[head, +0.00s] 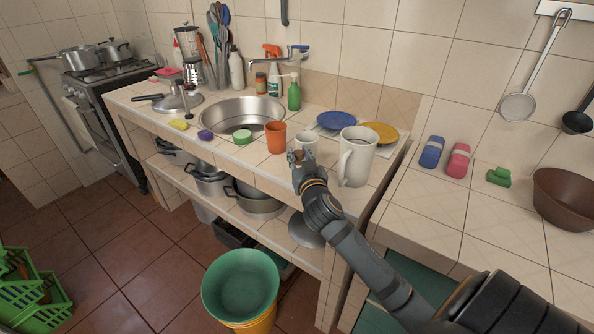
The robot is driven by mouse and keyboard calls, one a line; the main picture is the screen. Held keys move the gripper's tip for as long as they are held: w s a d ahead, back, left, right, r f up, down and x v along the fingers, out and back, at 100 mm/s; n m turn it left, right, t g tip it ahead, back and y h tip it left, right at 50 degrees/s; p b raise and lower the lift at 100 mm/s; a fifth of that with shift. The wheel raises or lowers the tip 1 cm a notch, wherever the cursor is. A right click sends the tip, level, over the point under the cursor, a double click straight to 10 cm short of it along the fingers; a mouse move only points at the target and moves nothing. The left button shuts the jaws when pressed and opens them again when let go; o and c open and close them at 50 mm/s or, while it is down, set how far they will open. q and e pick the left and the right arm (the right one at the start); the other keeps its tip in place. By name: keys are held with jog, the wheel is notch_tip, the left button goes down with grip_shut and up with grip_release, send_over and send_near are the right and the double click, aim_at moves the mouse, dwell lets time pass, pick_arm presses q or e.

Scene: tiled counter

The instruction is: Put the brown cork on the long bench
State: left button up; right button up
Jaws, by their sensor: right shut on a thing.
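My right gripper (297,158) reaches in from the lower right. It is shut on a small brown thing, which looks like the brown cork (298,154), mostly hidden by the fingers. The gripper is above the front edge of the tiled sink counter (235,153), in front of a small white mug (307,141) and left of a tall white pitcher (356,158). I cannot tell whether the cork touches the counter. I cannot tell for sure which counter is the long bench. My left gripper is not in view.
An orange cup (276,137), a green-and-white round item (242,137) and a purple item (205,135) stand near the front edge, left of the gripper. Plates (337,120) lie behind. A second tiled counter (440,205) is at right, with a brown bowl (565,198).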

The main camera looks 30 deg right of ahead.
aim_at(299, 163)
jog(key=shift+w+d+f, duration=0.2)
jog(key=shift+w+f, duration=0.3)
jog(key=shift+f, duration=0.15)
jog(key=shift+w+d+f, duration=0.15)
jog(key=shift+w+f, duration=0.35)
jog(key=shift+f, duration=0.1)
jog(key=shift+w+f, duration=0.1)
jog(key=shift+f, duration=1.5)
jog(key=shift+f+b, duration=0.2)
jog(key=shift+b, duration=0.1)
jog(key=o, duration=0.7)
jog(key=shift+o, duration=0.2)
jog(key=shift+r, duration=0.1)
